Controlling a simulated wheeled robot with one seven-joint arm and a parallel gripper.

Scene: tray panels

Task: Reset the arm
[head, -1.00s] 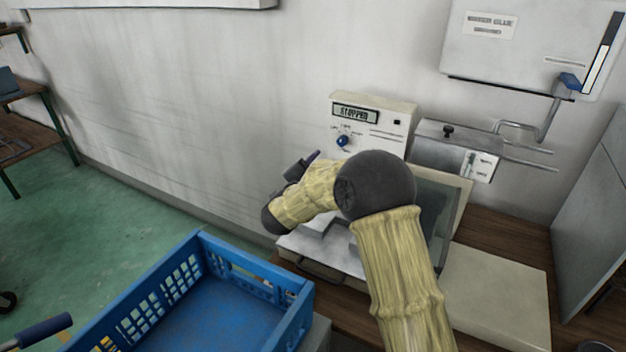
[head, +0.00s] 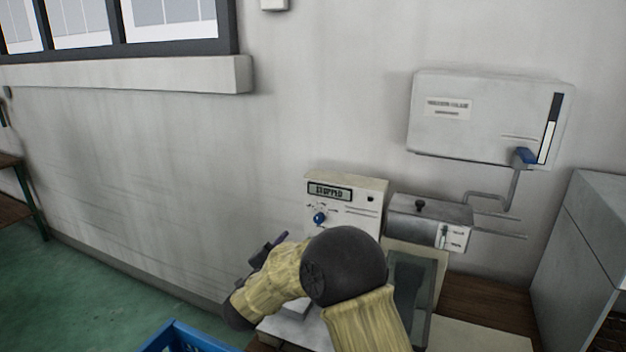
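My arm, in a yellowish sleeve with a dark round elbow joint, reaches up from the bottom of the head view in front of the bench machine. My gripper (head: 268,247) is at its far end, left of the elbow and below the machine's control panel (head: 345,205). It shows only as a small dark shape, partly hidden by the arm, so I cannot tell whether it is open or shut. I see nothing held in it. The panel has a blue knob (head: 319,218) and a display (head: 329,191) reading "STOPPED".
A metal box with a small lever (head: 428,216) stands right of the panel. A white wall unit (head: 488,115) with a blue-handled tap hangs above. A grey cabinet (head: 585,260) bounds the right. A blue crate (head: 175,338) shows at the bottom. Green floor lies open at left.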

